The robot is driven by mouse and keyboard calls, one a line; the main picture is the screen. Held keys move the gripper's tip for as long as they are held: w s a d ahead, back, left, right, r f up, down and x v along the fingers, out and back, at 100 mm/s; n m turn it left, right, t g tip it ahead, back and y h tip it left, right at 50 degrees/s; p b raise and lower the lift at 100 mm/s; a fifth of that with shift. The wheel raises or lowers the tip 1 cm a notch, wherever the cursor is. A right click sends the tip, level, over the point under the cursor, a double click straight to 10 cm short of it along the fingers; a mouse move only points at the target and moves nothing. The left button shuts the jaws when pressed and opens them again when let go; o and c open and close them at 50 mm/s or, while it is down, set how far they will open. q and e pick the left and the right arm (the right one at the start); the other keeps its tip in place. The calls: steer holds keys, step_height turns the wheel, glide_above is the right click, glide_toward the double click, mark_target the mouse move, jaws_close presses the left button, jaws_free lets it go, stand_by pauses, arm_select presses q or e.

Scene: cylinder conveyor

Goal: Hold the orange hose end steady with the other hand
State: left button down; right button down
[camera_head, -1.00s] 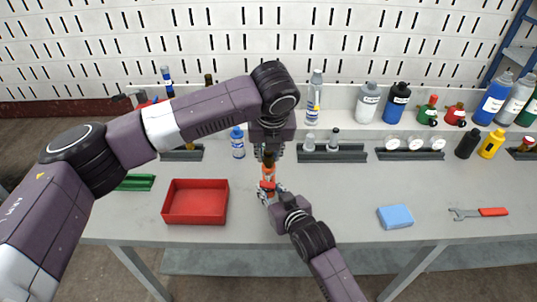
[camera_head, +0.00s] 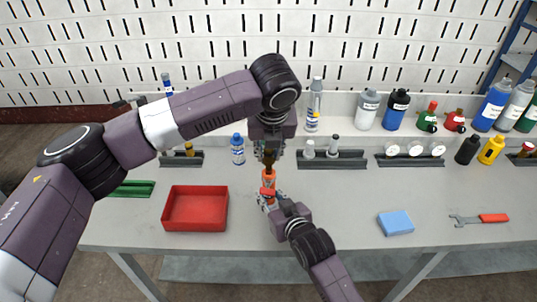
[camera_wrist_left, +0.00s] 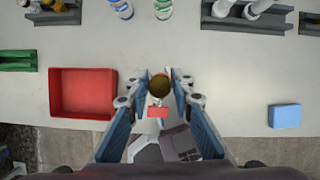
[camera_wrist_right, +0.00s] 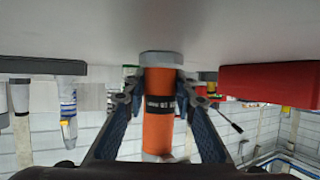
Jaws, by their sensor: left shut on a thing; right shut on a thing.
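The orange hose end (camera_head: 268,179) stands upright over the table's middle. In the right wrist view it is an orange cylinder (camera_wrist_right: 158,123) with a black label band, between the fingers. My right gripper (camera_head: 267,197) is shut on it from the front. My left gripper (camera_head: 268,148) is directly above, pointing down, shut on a dark brass fitting (camera_head: 269,160). In the left wrist view the fitting shows as a round brass top (camera_wrist_left: 160,85) between the fingers. The fitting lines up with the hose end's top; whether they are joined is unclear.
A red tray (camera_head: 195,226) lies to the left and a blue sponge (camera_head: 396,222) to the right. A red-handled wrench (camera_head: 492,218) is farther right. A blue-capped bottle (camera_head: 238,150) and a dark rack (camera_head: 335,160) stand close behind the grippers. The table between sponge and wrench is clear.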

arm_select(q)
steer(key=shift+r, duration=3.95)
arm_select(e)
steer(key=shift+f, duration=0.1)
steer(key=c, duration=1.5)
jaws_free()
steer(key=v, duration=1.2)
steer(key=shift+w, duration=0.1)
arm_select(q)
step_height(320, 180, up, 5)
steer(key=p, duration=0.6)
steer(key=shift+p, duration=0.3)
arm_select(e)
step_height(320, 180, up, 7)
steer(key=shift+f, duration=0.1)
